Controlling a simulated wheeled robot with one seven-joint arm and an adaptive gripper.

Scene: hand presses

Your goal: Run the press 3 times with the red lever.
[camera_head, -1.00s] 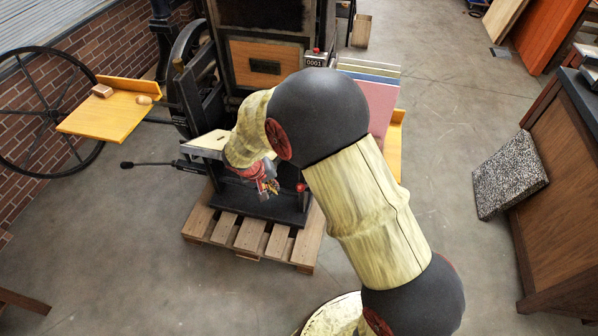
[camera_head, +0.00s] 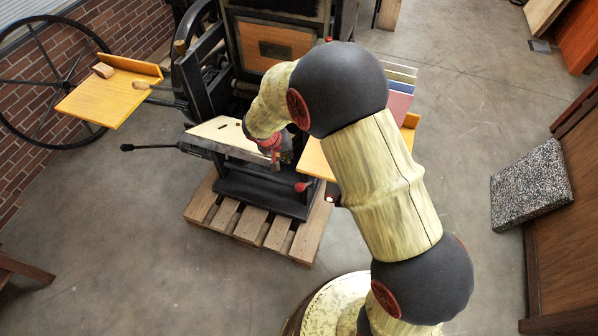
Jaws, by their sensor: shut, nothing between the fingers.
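The press (camera_head: 262,192) is a dark machine on a wooden pallet (camera_head: 225,218), left of centre. A small red knob (camera_head: 303,186) shows low at its right front; I take it for the red lever's end, but most of its shaft is not clear. My gripper (camera_head: 276,157) is small and partly hidden by my wrist, above the press bed and left of the red knob, apart from it. It is shut and empty. A press counter is not visible now, as my arm covers that area.
A black-handled bar (camera_head: 150,147) sticks out to the left of the press. A yellow shelf (camera_head: 105,101) holds small blocks. A second yellow shelf (camera_head: 315,160) lies partly behind my arm. A speckled slab (camera_head: 530,185) leans at the right. The floor in front is open.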

